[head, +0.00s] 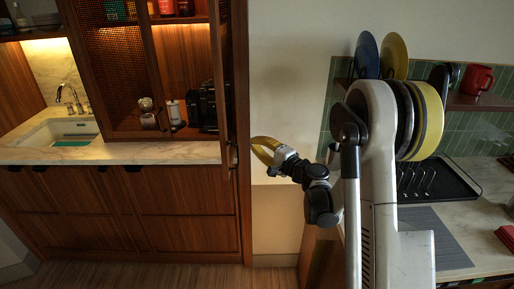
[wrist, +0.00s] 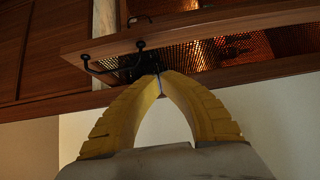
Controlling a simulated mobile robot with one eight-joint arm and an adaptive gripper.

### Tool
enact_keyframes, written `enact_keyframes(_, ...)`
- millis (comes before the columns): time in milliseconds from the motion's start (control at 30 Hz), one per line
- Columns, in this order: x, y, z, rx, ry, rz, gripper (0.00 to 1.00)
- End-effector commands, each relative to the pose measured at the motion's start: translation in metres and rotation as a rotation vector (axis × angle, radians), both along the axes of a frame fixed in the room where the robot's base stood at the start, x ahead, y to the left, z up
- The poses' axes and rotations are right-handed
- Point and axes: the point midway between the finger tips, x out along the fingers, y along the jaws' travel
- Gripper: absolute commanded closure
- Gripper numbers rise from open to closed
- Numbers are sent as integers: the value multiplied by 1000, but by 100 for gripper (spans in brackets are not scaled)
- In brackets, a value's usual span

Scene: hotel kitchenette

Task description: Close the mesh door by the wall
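The mesh door by the wall (head: 219,90) stands swung open at the right end of the wooden cabinet, seen almost edge-on in the head view. In the wrist view its wooden frame (wrist: 190,30) and mesh panel (wrist: 235,48) cross the top, with a black bar handle (wrist: 100,71) on the frame. My gripper (head: 254,147) is just right of the door's lower end. In the wrist view the yellow fingertips (wrist: 160,75) meet below the frame, close to the handle. They look shut with nothing held; whether they touch the door is unclear.
Another mesh door (head: 115,60) covers the cabinet's left part. A coffee machine (head: 207,108) and a white canister (head: 174,112) stand inside the open part, above the marble counter (head: 110,153). A pale wall (head: 290,70) is right of the cabinet. Plates and a red mug (head: 476,80) are farther right.

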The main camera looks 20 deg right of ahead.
Motion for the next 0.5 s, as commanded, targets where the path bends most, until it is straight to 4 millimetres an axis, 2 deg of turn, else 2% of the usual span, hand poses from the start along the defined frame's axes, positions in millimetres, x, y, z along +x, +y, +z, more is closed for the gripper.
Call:
enact_keyframes(100,25,12,-2,0,0,4,100)
enact_keyframes(267,55,25,-2,-1,1,4,100)
enact_keyframes(500,64,55,-1,-1,1,3,100)
